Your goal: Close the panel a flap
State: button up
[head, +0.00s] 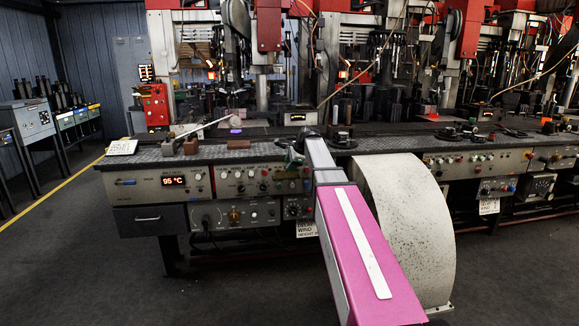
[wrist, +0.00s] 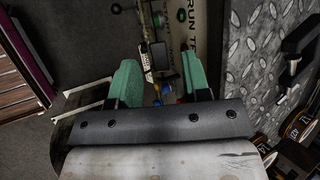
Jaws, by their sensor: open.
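My gripper (head: 293,158) is at the front edge of the worktop in the head view, above the control panels, partly hidden by my arm. In the wrist view its two green fingers (wrist: 158,86) are apart, with nothing held between them. A control panel face (wrist: 188,35) with lettering and coloured knobs shows beyond the fingers. In the head view, the left panel (head: 158,184) has a lit 95 °C display, and a knob panel (head: 264,181) sits beside it. I cannot tell which part is the panel a flap, or how far it stands open.
The dark worktop (head: 145,153) carries brown blocks (head: 191,147) and a long metal bar. A closed-looking drawer (head: 147,219) is below at left. A large curved speckled cover (head: 405,225) stands right of my arm. The floor (head: 90,270) at left is clear.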

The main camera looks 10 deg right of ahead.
jog(key=shift+w+a+f, duration=0.15)
jog(key=shift+a+f, duration=0.05)
jog(key=shift+f, duration=0.2)
grip_shut()
